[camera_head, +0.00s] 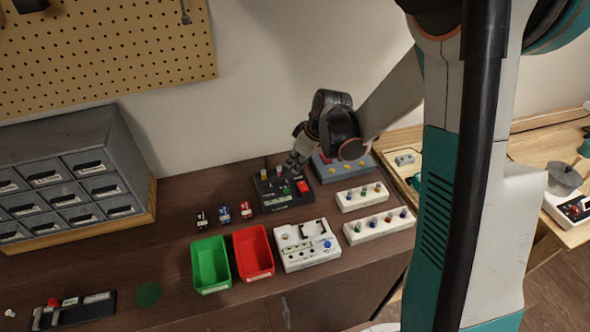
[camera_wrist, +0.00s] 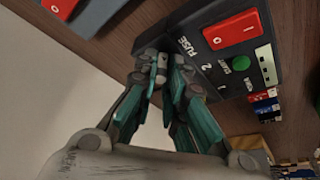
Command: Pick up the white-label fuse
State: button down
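A black fuse unit (camera_head: 286,198) lies on the brown bench, with a red switch and a green button. In the wrist view its panel (camera_wrist: 222,75) carries the word FUSE and the numbers 1 and 2. Two small upright pieces, a yellowish one (camera_head: 264,175) and a reddish one (camera_head: 279,172), stand at its back edge; I cannot read their labels. My gripper (camera_head: 293,163) is over the unit's back right part. In the wrist view its fingertips (camera_wrist: 160,68) are close together beside the FUSE marking. A small greyish shape shows between them; I cannot tell whether it is the white-label fuse.
A blue-grey box (camera_head: 341,171) stands right behind the unit. Two white racks (camera_head: 362,204) with small coloured-top pieces are to the right. A green bin (camera_head: 210,264), a red bin (camera_head: 253,252) and a white tester (camera_head: 306,246) stand in front. Small black, blue and red pieces are left.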

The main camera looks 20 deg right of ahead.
jog(key=shift+r, duration=0.1)
dwell(0.3)
notch_tip(320, 180, up, 24)
jog(key=p, duration=0.9)
dwell(1.2)
